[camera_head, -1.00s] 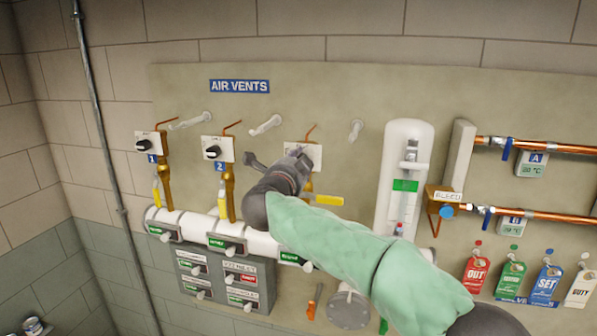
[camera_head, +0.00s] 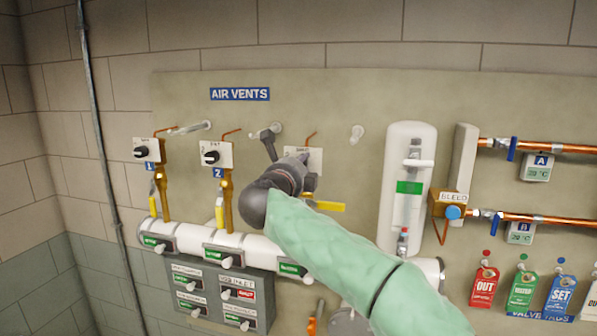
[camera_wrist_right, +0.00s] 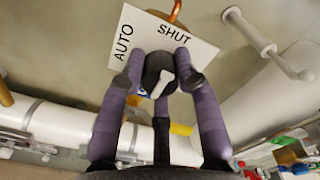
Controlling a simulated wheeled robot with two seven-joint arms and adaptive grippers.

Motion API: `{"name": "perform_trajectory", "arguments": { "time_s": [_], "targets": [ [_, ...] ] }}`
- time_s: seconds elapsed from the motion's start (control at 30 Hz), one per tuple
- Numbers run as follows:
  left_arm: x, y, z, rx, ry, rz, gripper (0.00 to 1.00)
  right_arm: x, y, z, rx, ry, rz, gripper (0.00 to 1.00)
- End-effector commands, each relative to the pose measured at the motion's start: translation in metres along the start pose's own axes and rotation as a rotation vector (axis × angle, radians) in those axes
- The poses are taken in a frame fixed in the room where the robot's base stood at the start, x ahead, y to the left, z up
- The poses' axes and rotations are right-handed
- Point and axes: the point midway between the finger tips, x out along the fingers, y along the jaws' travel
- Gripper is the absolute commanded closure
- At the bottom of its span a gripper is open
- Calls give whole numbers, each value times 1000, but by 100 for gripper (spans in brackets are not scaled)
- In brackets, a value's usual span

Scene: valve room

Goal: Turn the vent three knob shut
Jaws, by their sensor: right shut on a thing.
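The vent three plate (camera_head: 317,160) is on the board behind my right gripper (camera_head: 291,163). In the head view the gripper hides its knob. In the right wrist view the white plate (camera_wrist_right: 166,38) reads AUTO on the left and SHUT along the top. The dark knob (camera_wrist_right: 158,66) with a white pointer is between the two fingers of my right gripper (camera_wrist_right: 160,77), which is shut on it. My left gripper is not in view.
Vent one (camera_head: 146,150) and vent two (camera_head: 215,155) knobs are to the left. A yellow lever (camera_head: 326,206) is just below the gripper. A white pipe (camera_head: 190,238) runs underneath, and a white sight-glass housing (camera_head: 407,140) stands to the right.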

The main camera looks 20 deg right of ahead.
Motion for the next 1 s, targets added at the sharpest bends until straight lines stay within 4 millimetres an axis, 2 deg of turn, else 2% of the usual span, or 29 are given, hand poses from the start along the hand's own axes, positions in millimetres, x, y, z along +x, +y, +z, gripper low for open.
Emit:
{"name": "perform_trajectory", "arguments": {
  "time_s": [0.6, 0.63, 0.7, 1.0],
  "targets": [
    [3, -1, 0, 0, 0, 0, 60, 1, 3, -2, 42, 5, 3, 100],
    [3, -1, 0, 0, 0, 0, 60, 1, 3, -2, 42, 6, 3, 64],
    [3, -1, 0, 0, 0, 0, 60, 1, 3, -2, 41, 5, 3, 45],
    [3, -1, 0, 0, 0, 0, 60, 0, 2, -1, 41, 2, 2, 44]
  ]
}}
